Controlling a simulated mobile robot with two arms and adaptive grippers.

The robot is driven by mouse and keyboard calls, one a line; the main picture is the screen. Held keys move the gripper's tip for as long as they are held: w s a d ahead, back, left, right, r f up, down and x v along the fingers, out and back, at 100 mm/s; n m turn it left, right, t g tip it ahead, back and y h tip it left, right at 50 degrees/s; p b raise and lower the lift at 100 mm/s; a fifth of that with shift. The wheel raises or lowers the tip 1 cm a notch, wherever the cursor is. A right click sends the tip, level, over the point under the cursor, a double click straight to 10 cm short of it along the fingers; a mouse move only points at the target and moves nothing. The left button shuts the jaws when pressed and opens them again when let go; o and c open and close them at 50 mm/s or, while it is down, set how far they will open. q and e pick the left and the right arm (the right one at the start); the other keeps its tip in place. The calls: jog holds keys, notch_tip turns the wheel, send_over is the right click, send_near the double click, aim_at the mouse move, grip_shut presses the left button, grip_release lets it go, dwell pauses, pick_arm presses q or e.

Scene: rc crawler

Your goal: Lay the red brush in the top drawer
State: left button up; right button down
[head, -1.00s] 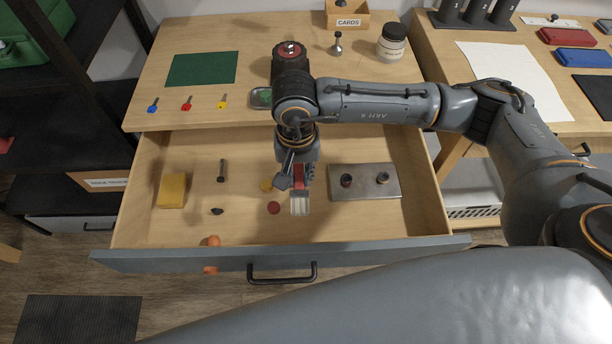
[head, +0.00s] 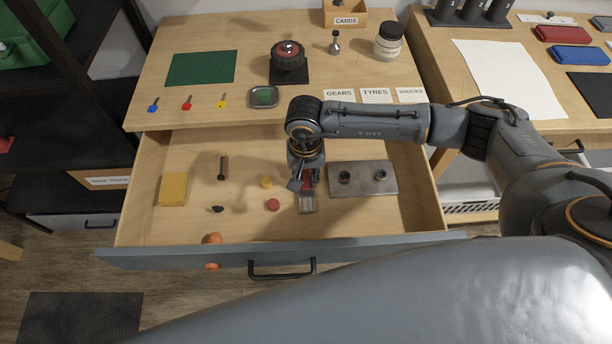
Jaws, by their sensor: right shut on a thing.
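The top drawer (head: 140,222) is pulled open below the tabletop, its grey front with a black handle facing me. The red brush (head: 307,203) is inside the drawer area, right of the middle. Its pale bristle end points toward the drawer front, and part of its red body shows between my fingers. My right gripper (head: 305,182) reaches down into the drawer and is shut on the brush. I cannot tell whether the brush touches the drawer floor. My left gripper is not in view.
In the drawer lie a yellow block (head: 173,189), a dark bolt (head: 223,168), a red disc (head: 273,204), a small yellow piece (head: 267,182) and a metal plate (head: 384,190) right of the gripper. An orange thing (head: 213,239) is at the front edge. The drawer's front middle is clear.

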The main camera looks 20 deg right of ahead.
aim_at(306, 182)
jog(key=c, duration=1.2)
grip_release()
jog(key=shift+f, duration=0.1)
jog(key=shift+r, duration=0.3)
notch_tip(306, 182, up, 12)
jog(key=shift+f+b, duration=0.15)
jog(key=shift+b, duration=0.6)
